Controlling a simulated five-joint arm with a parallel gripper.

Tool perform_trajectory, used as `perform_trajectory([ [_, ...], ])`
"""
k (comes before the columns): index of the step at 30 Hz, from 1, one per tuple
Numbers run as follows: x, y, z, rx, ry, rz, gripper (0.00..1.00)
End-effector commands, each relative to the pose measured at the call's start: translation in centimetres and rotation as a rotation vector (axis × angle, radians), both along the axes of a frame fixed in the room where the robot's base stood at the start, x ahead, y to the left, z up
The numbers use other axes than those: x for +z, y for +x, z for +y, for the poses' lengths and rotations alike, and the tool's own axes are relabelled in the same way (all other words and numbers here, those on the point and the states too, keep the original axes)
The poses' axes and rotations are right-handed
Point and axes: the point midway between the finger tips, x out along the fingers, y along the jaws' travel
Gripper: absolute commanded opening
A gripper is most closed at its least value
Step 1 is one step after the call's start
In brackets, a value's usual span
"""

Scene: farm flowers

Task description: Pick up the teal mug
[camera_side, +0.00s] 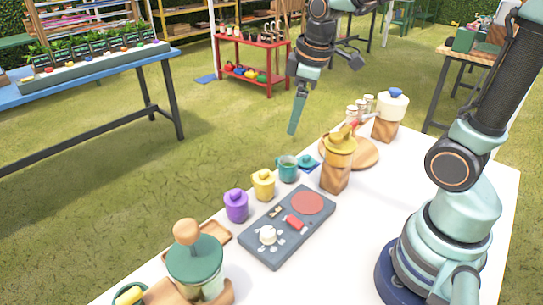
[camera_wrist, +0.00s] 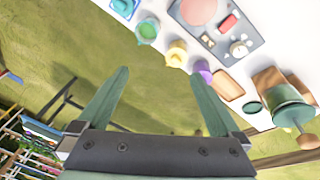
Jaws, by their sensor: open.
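The teal mug (camera_side: 287,170) stands upright on the white table, near its far-left edge, at the right end of a row with a yellow mug (camera_side: 264,184) and a purple mug (camera_side: 236,205). In the wrist view, a green-teal mug (camera_wrist: 147,31) shows near the table edge, at the top. My gripper (camera_side: 297,118) is raised above and beyond the table edge, apart from the mugs. In the wrist view its two fingers (camera_wrist: 160,85) are spread wide, with only grass between them. It is open and empty.
A grey tray (camera_side: 262,238) with small items lies beside the mugs. A yellow-topped wooden dispenser (camera_side: 339,160) stands right of the teal mug, and a small blue-teal item (camera_side: 308,163) lies close by. A green-lidded jar (camera_side: 194,262) stands at the near end.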

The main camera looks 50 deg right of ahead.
Motion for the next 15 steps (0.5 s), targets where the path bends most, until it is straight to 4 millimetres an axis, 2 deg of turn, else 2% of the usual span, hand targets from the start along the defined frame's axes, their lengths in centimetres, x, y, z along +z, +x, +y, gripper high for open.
perform_trajectory([
  [6, -4.0, 3.3, -2.2, 0.282, -0.049, 0.134, 1.00],
  [12, -7.3, 4.9, -3.6, 0.480, -0.058, 0.212, 1.00],
  [15, -8.2, 5.3, -3.9, 0.535, -0.059, 0.230, 1.00],
])
